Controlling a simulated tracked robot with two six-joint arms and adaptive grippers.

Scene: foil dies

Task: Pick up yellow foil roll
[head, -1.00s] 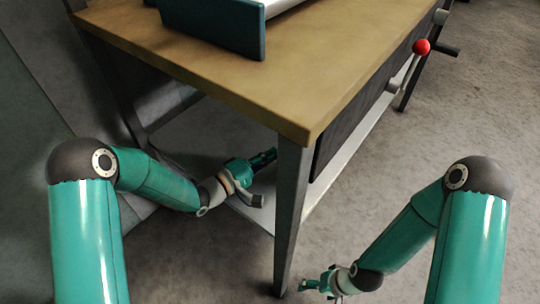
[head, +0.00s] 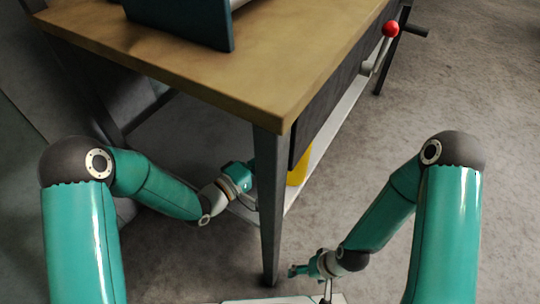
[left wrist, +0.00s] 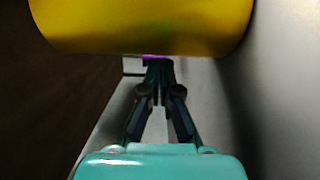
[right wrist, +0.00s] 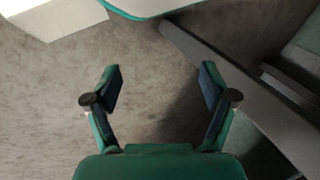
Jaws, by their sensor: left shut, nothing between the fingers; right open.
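The yellow foil roll (head: 298,170) shows as a small patch under the table, just right of the front table leg; most of it is hidden. In the left wrist view the yellow foil roll (left wrist: 145,25) fills the top, close up. My left gripper (left wrist: 159,72) is shut and empty, its tips just below the roll's lower edge in that picture; I cannot tell if they touch. In the head view its fingers are hidden behind the leg. My right gripper (right wrist: 160,78) is open and empty above the floor; it also shows in the head view (head: 293,270).
The wooden table (head: 200,60) stands above my left gripper, with its dark front leg (head: 270,210) beside it. A pale lower shelf (head: 293,197) runs under the table. A red-knobbed lever (head: 390,30) sticks out at the right side. The floor (head: 470,90) to the right is clear.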

